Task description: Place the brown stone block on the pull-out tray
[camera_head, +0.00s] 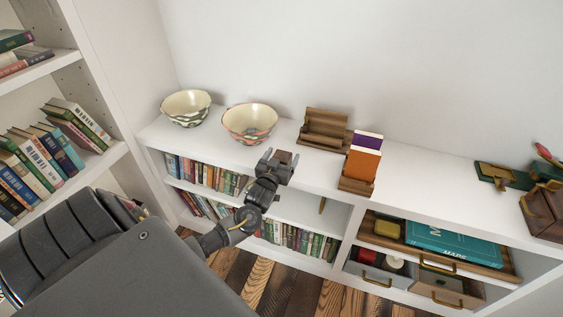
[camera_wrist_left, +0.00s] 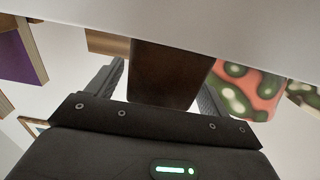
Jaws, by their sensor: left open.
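The brown stone block (camera_head: 284,156) stands on the white shelf top near its front edge. My left gripper (camera_head: 279,162) is open, with its fingers on either side of the block. In the left wrist view, the dark brown block (camera_wrist_left: 168,75) sits between the two spread fingers (camera_wrist_left: 160,85); I cannot tell whether either finger touches it. The wooden pull-out tray (camera_head: 490,267) projects from the shelf unit at right, below the top. It holds a teal MAPS book (camera_head: 452,244) and a yellow item (camera_head: 387,229). My right gripper is not in view.
Two patterned bowls (camera_head: 250,121) (camera_head: 187,107) stand left of the block. A wooden stand (camera_head: 325,128) and a holder with orange and purple books (camera_head: 362,164) stand to its right. Open drawers (camera_head: 446,289) sit below the tray. The shelf top right of the holder has clear room.

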